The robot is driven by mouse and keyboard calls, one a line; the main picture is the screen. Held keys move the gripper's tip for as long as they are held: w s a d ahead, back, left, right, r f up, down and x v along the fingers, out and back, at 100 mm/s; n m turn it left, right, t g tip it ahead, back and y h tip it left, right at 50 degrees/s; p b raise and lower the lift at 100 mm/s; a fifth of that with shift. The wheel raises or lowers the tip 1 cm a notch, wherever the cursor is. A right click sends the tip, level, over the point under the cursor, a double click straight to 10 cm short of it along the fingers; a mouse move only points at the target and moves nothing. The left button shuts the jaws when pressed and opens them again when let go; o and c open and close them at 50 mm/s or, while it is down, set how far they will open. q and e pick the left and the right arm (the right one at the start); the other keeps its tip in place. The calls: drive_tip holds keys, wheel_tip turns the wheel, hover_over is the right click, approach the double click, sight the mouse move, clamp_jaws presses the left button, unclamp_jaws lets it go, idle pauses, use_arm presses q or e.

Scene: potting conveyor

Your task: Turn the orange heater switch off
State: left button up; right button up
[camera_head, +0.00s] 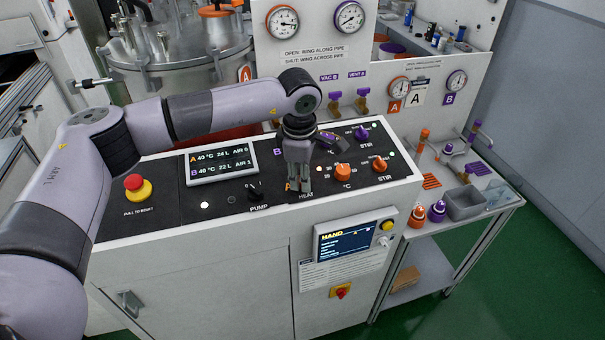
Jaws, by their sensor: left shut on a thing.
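My left gripper (299,188) points down at the sloped control panel, just above the printed word HEAT. It is shut on the heater switch, which its fingers hide almost fully. The switch's position cannot be read. To the right of the fingers is an orange temperature knob (342,172) marked °C, apart from the gripper. My right gripper is not in view.
An orange stir knob (379,164) and a purple stir knob (362,133) stand right of the gripper. A black pump switch (255,190), a display (221,163) and a red stop button (134,182) lie left. Gauges and valves are behind.

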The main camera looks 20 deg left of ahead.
use_arm(q)
drive_tip(key=shift+f+n+b, duration=0.15)
drive_tip(key=shift+n+b, duration=0.15)
drive_tip(key=shift+b, duration=0.3)
drive_tip(key=n+b, duration=0.6)
drive_tip(key=b, duration=0.2)
drive_tip(key=shift+f+n+t, duration=0.1)
drive_tip(key=shift+n+t, duration=0.2)
drive_tip(key=n+b, duration=0.2)
drive_tip(key=shift+b, duration=0.35)
drive_tip(key=shift+r+n+y+b, duration=0.25)
drive_tip(key=shift+n+b, duration=0.55)
drive_tip(key=shift+n, duration=0.4)
drive_tip(key=o, duration=1.2)
drive_tip(key=shift+c, duration=0.2)
